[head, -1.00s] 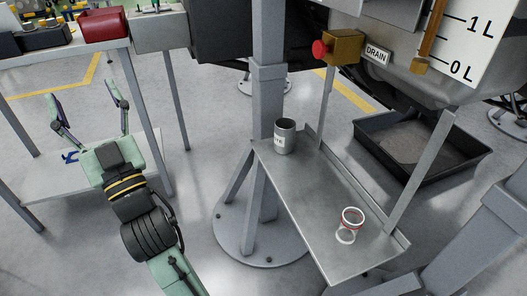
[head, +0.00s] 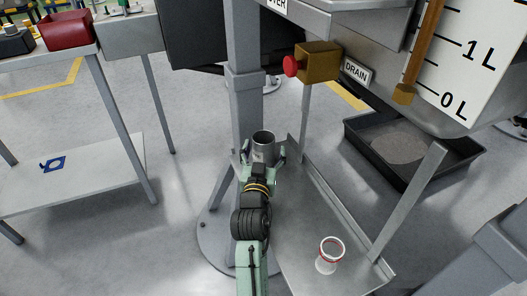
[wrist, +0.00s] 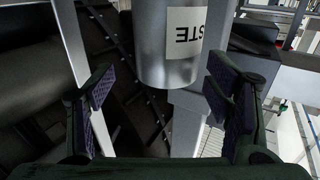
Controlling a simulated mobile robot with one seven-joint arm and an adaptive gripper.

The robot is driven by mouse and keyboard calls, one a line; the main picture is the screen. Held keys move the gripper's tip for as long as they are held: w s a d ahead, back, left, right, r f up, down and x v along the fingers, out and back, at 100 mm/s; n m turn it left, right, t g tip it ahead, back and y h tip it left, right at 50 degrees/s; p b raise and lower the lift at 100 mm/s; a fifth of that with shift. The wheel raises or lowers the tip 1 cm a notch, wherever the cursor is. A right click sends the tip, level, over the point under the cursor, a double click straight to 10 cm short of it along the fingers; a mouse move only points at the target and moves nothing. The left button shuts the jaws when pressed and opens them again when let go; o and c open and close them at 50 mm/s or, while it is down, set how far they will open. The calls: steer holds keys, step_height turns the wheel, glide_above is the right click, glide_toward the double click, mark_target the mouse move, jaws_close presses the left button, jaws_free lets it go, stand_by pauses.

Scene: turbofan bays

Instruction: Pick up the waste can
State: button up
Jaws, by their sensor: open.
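The waste can (head: 263,142) is a grey metal cylinder with an open dark top, standing at the far left end of the metal shelf (head: 312,222). In the wrist view the can (wrist: 168,52) shows a white label with the letters "STE", upside down in that picture. My gripper (head: 262,156) is open at the near side of the can. In the wrist view my fingers (wrist: 162,98) are spread wide with the can between and beyond them. I see no finger touching it. My gripper hides the can's lower part in the head view.
A clear cup with red rings (head: 329,255) stands on the near part of the shelf. A grey post (head: 247,100) rises close behind and left of the can. A red button on a brass box (head: 318,62) hangs above right. A black drain tray (head: 375,142) lies right.

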mark_target(265, 132)
steer(key=w, duration=0.1)
steer(key=w+p, duration=0.1)
steer(key=w, duration=0.2)
steer(key=shift+w+a+r, duration=0.1)
steer(key=shift+w+r, duration=0.25)
steer(key=shift+r, duration=0.05)
steer(key=shift+w+f, duration=0.1)
steer(key=shift+w, duration=0.25)
steer(key=c, duration=1.6)
steer(key=shift+c, duration=0.5)
